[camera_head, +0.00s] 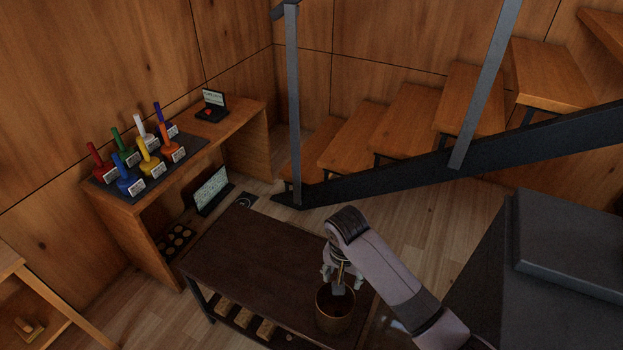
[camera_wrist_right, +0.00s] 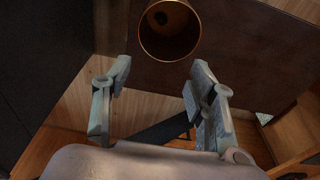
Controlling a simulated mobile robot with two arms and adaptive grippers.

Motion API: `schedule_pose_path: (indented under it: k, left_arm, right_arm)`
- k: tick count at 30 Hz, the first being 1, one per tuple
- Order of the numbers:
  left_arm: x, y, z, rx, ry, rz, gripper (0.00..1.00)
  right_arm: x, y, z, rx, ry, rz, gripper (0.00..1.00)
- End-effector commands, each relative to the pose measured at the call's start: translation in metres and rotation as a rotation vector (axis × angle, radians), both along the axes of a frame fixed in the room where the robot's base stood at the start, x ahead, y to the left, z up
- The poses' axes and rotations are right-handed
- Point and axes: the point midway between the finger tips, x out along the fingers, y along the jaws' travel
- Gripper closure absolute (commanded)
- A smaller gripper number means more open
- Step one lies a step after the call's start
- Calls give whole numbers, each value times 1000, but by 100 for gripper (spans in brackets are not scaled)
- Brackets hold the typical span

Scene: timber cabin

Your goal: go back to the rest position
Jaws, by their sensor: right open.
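My right gripper (camera_head: 335,282) comes in from the right in the head view, low over the dark table and beside a brass-coloured pot. It is open. In the right wrist view its two fingers (camera_wrist_right: 160,100) stand wide apart with nothing between them. The round pot (camera_head: 335,313) stands on the near right part of the table. It also shows in the right wrist view, its rim (camera_wrist_right: 198,30) beyond the fingertips. Its inside is dark, with a small round shape that I cannot make out. My left gripper is not in view.
The dark table (camera_head: 245,250) is mostly bare, with blocks on its lower shelf. A wooden desk (camera_head: 225,127) at left holds several coloured handled objects on a dark mat (camera_head: 187,168) and a laptop (camera_head: 212,106). Stairs (camera_head: 400,110) with a dark railing rise behind. Open floor lies between stairs and table.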

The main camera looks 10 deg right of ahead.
Motion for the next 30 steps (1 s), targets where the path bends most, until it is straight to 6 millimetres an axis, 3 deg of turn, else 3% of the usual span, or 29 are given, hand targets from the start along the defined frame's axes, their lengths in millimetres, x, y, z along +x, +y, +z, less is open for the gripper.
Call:
schedule_pose_path:
  k: [4, 7, 13, 18, 21, 30]
  left_arm:
    - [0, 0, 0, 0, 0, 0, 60]
    - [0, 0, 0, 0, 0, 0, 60]
    - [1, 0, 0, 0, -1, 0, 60]
    - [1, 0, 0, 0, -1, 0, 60]
    - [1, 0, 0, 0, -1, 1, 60]
    - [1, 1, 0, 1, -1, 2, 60]
  right_arm:
    - [-5, 1, -3, 6, 1, 16, 48]
    - [-22, 6, -9, 31, -3, 74, 48]
    - [-88, 7, -18, 91, -52, 301, 48]
    - [-143, -9, -10, 83, -113, 476, 48]
    - [-164, -21, -3, 61, -137, 544, 48]
    - [-210, -49, 19, -14, -171, 681, 48]
